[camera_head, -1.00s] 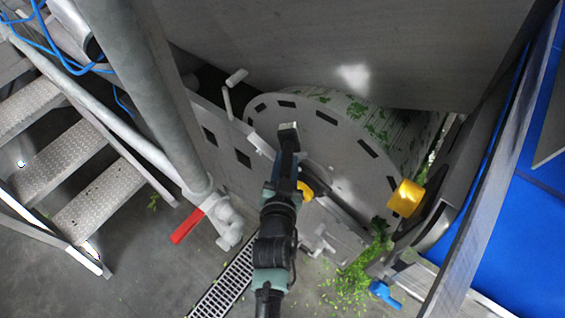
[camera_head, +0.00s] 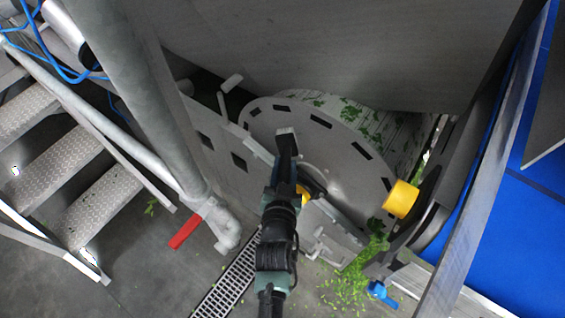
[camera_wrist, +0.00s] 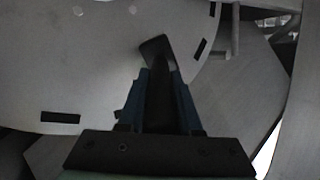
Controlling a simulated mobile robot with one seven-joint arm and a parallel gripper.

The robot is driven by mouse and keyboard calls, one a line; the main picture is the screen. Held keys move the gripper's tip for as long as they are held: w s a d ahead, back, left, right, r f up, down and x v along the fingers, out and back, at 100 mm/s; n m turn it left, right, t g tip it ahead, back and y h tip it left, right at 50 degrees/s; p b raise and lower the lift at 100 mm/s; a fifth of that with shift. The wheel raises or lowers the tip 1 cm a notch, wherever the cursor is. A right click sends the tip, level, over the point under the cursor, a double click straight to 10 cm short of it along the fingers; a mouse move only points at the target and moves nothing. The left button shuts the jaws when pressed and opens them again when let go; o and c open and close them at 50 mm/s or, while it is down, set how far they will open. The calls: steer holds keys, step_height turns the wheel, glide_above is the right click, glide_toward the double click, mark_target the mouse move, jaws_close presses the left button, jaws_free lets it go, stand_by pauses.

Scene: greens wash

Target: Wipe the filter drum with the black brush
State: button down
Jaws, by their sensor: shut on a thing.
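The filter drum (camera_head: 340,172) is a large grey disc with dark slots near its rim. Its curved side (camera_head: 368,122) behind the disc has green leaf bits stuck on it. My gripper (camera_head: 284,172) is in front of the disc, left of its middle. It is shut on the black brush (camera_head: 286,141), whose head points up toward the drum. In the wrist view the brush (camera_wrist: 157,52) stands out beyond the jaws, before the pale drum face (camera_wrist: 70,60). I cannot tell whether the brush touches the drum.
A yellow cylinder (camera_head: 401,199) sits at the drum's right edge. A red-handled valve (camera_head: 186,231) and a grey pipe (camera_head: 140,90) stand to the left, beside metal steps (camera_head: 65,165). Cut greens (camera_head: 350,285) lie below, near a floor drain (camera_head: 226,283) and a blue valve (camera_head: 381,293).

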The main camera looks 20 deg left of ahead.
steer(key=shift+s+d+f+p, duration=0.3)
steer(key=shift+d+f+p, duration=0.05)
steer(key=shift+d+f, duration=0.2)
steer(key=shift+s+d+f+p, duration=0.1)
steer(key=shift+d+f+p, duration=0.75)
steer(key=shift+p, duration=0.6)
steer(key=shift+d, duration=0.1)
steer(key=shift+f+b, duration=0.1)
steer(key=shift+b, duration=0.4)
